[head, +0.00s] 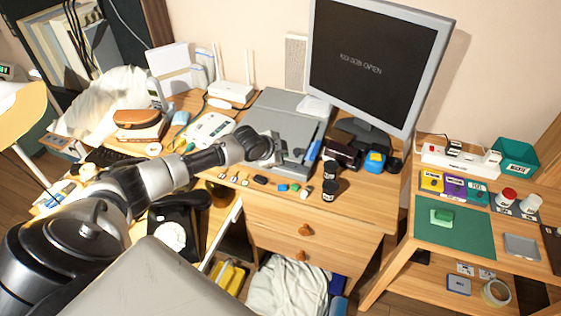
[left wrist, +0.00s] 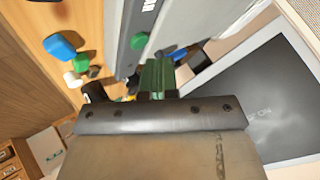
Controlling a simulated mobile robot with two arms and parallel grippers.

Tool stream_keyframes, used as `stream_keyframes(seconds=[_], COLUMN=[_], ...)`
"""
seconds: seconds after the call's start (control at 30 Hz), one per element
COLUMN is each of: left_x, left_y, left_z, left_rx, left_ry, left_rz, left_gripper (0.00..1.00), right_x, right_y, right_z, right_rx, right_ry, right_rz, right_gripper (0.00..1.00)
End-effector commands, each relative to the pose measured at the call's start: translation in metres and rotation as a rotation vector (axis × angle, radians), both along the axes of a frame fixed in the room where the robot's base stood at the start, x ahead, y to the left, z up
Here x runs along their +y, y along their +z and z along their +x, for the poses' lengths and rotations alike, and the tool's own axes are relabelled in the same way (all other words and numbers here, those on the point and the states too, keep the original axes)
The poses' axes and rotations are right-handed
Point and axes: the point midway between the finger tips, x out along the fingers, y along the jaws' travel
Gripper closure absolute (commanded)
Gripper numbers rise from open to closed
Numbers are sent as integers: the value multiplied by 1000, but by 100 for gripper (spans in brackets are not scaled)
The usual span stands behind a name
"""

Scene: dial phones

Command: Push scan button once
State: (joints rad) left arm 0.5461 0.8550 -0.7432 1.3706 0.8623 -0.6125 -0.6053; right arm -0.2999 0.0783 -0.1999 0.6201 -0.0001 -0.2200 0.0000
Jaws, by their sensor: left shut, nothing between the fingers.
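A grey flatbed scanner (head: 284,104) lies on the desk in front of the monitor. In the left wrist view, a round green button (left wrist: 139,40) sits on the scanner's dark grey front strip (left wrist: 133,58). My left gripper (head: 275,162) is over the scanner's front edge in the head view. Its fingers also show in the left wrist view (left wrist: 156,76); they are shut and empty. The fingertips appear close to the green button, with a small gap in the picture; I cannot tell the depth. My left wrist hides part of the scanner front. My right gripper is not in view.
A white router (head: 231,91) and a black dial phone (head: 178,222) are to the left. A side table (head: 400,262) stands right.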

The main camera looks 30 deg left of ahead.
Motion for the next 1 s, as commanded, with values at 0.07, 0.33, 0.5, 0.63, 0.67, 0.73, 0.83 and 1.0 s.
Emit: stream_keyframes(seconds=[0.07,0.33,0.5,0.63,0.67,0.73,0.83,1.0], left_x=[0,0,0,0,0,0,0,0], left_y=[0,0,-6,-9,-9,-8,-8,-9], left_z=[0,0,0,0,0,0,0,0], left_rx=[0,0,1,1,1,1,0,0], left_ry=[0,0,1,1,1,1,0,0], left_rz=[0,0,0,1,1,1,0,0], left_gripper=[100,100,100,100,100,100,100,100], right_x=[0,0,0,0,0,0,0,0], right_y=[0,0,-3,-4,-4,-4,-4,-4], right_z=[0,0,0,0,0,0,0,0], right_rx=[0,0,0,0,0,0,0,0], right_ry=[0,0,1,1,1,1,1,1], right_rz=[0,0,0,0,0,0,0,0], right_gripper=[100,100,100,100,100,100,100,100])
